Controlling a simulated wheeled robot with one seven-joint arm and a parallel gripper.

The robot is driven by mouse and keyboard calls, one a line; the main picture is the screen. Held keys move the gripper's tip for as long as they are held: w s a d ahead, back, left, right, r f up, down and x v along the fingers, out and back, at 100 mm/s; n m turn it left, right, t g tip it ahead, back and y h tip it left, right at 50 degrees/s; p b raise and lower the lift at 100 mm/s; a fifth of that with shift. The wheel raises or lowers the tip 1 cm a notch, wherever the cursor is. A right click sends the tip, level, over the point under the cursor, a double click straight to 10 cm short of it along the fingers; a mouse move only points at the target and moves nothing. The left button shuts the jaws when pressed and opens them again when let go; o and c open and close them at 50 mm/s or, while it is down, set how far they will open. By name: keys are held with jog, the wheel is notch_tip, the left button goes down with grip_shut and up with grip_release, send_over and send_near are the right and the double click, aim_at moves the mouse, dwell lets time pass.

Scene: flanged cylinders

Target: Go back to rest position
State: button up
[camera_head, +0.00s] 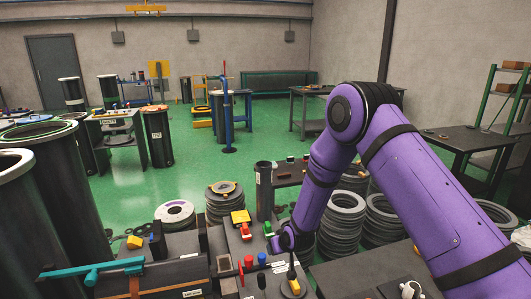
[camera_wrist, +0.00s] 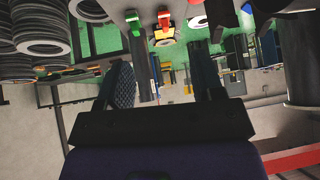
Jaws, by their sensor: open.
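My purple arm reaches in from the right in the head view and bends down, its end just above the near workbench (camera_head: 180,270). My gripper (camera_wrist: 164,74) shows in the wrist view with two dark fingers spread wide apart and nothing between them. In the head view its fingers are too small and dark to make out. Close to the arm's end on the bench are a red and yellow part (camera_head: 241,218), a green part (camera_head: 268,229) and red and blue knobs. The green part (camera_wrist: 133,22) and red part (camera_wrist: 164,22) also show in the wrist view, which is upside down.
Stacks of grey rings (camera_head: 344,222) stand behind and right of my arm. A dark flanged cylinder (camera_head: 264,190) stands upright behind the bench. Large dark cylinders (camera_head: 62,180) crowd the left. A teal-handled tool (camera_head: 95,269) lies front left. Green floor (camera_head: 190,180) is open further back.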

jog(key=s+d+r+h, duration=0.15)
jog(key=d+r, duration=0.25)
jog(key=r, duration=0.5)
jog(key=s+d+r+m, duration=0.1)
jog(key=s+d+r, duration=0.15)
jog(key=r, duration=0.65)
jog(key=s+d+r, duration=0.1)
jog(key=d+r, duration=0.3)
jog(key=r, duration=0.4)
jog(key=s+d+r+m, duration=0.1)
jog(key=s+d+r, duration=0.7)
jog(key=s+r, duration=0.45)
jog(key=s+d+r, duration=0.2)
jog(key=s, duration=0.5)
jog(key=s+d+r+m+g+h, duration=0.1)
jog(key=s+d+r, duration=0.1)
jog(key=s, duration=0.6)
jog(key=s+d+r+m+h, duration=0.1)
jog(key=s+d+r, duration=0.2)
jog(key=s, duration=0.5)
jog(key=shift+g, duration=0.3)
